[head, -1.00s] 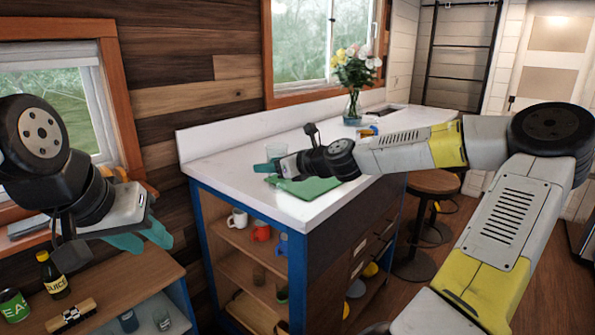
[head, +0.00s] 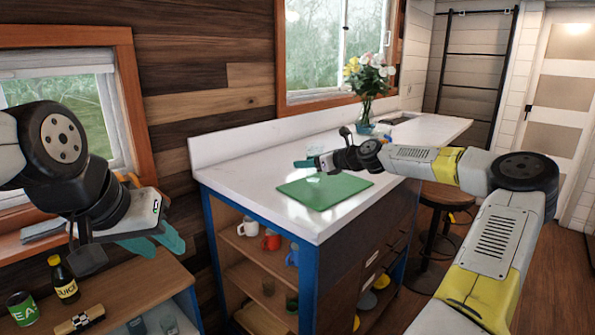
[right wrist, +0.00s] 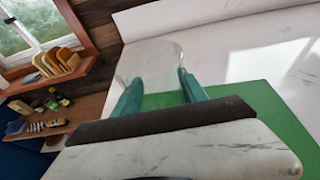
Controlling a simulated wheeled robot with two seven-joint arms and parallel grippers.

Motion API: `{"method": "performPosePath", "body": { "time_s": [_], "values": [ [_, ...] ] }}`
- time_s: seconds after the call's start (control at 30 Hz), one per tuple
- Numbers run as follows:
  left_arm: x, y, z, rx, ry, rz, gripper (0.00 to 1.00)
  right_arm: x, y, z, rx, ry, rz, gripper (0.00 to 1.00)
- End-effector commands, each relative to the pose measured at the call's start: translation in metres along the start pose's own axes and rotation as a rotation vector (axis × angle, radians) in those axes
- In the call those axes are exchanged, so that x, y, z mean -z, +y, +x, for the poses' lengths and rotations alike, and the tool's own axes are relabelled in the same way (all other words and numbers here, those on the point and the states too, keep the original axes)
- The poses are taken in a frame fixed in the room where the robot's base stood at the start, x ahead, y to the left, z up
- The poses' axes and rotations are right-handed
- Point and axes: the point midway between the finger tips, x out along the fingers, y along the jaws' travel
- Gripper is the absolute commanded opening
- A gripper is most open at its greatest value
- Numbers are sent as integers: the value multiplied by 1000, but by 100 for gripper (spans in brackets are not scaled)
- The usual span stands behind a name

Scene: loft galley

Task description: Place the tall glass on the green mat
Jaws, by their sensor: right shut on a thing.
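The tall glass (right wrist: 150,65) is clear and stands between the teal fingers of my right gripper (right wrist: 155,90) in the right wrist view. My right gripper (head: 306,163) is shut on it at the counter. In the head view, part of the glass (head: 314,179) shows faintly below the fingers, over the back left part of the green mat (head: 325,195). I cannot tell whether its base touches the mat. The mat also shows in the right wrist view (right wrist: 265,105). My left gripper (head: 160,243) is empty, its fingers apart, above the low wooden shelf unit.
The white counter (head: 240,180) is clear around the mat. A flower vase (head: 366,108) stands at its far end. Mugs (head: 270,240) sit on the shelf below.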

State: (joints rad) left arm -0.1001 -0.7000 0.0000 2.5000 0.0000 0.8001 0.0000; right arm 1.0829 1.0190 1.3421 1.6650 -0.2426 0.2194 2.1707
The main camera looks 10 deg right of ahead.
Motion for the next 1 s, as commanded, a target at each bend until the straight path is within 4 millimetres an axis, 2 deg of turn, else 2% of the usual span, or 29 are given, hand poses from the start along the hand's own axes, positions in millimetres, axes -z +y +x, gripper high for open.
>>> {"method": "performPosePath", "body": {
  "time_s": [0.1,0.2,0.6,0.63,0.7,0.73,1.0],
  "values": [
    [0,0,0,0,0,0,36,18,1,5,-2,0,3,1],
    [0,0,0,0,0,0,36,26,1,8,-2,-1,1,1],
    [0,0,0,0,0,0,36,30,1,9,0,-1,1,1],
    [0,0,0,0,0,0,36,30,1,9,0,0,1,56],
    [0,0,0,0,0,0,36,30,1,9,0,0,1,70],
    [0,0,0,0,0,0,36,30,1,9,0,0,1,72],
    [0,0,0,0,0,0,36,30,1,9,0,0,0,72]
  ]
}}
